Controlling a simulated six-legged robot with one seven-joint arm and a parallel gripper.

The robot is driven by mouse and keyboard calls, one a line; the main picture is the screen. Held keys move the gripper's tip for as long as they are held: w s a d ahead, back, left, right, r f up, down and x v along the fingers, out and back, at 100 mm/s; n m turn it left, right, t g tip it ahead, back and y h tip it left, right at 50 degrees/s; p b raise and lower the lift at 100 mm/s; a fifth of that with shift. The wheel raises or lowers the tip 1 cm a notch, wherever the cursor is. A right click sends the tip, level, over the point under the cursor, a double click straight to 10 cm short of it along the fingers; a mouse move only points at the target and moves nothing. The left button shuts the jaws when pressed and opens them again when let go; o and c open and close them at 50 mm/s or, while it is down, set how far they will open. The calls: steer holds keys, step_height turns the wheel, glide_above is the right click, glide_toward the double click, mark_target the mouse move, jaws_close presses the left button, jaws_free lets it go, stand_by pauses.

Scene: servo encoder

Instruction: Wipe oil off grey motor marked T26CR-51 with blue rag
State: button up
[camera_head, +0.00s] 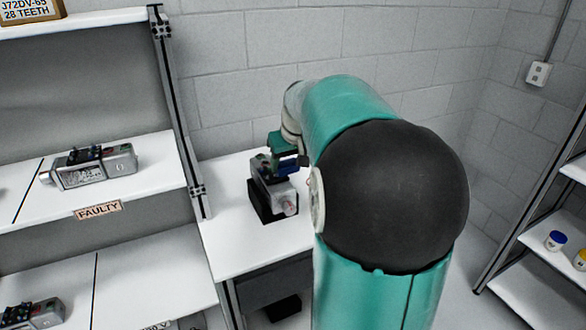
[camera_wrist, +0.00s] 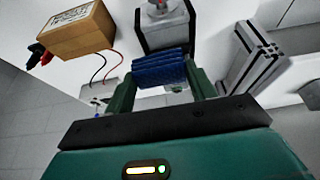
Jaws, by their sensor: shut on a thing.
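My gripper (camera_head: 287,158) is shut on a folded blue rag (camera_head: 288,167). In the wrist view, the rag (camera_wrist: 159,70) spans the gap between the two green fingers of my gripper (camera_wrist: 162,80). A grey motor (camera_head: 279,193) sits in a black stand (camera_head: 262,208) on the white bench. The rag is at the motor's upper part, and I cannot tell whether they touch. In the wrist view, the motor (camera_wrist: 166,22) shows just past the rag, partly hidden by it. Its marking cannot be read, and no oil can be made out.
A shelf at left holds another grey motor (camera_head: 95,166) above a "FAULTY" label (camera_head: 98,210); one more motor (camera_head: 33,312) lies lower. The wrist view shows a labelled box (camera_wrist: 78,32) with red and black leads. A right shelf holds small jars (camera_head: 555,240). The bench front is clear.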

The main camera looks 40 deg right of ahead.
steer(key=shift+s+d+r, duration=0.1)
steer(key=shift+s+r, duration=0.1)
steer(key=shift+r, duration=0.7)
steer(key=shift+w+r, duration=0.15)
steer(key=shift+r, duration=0.15)
steer(key=shift+d+r, duration=0.1)
steer(key=shift+r, duration=0.3)
steer(key=shift+f, duration=0.1)
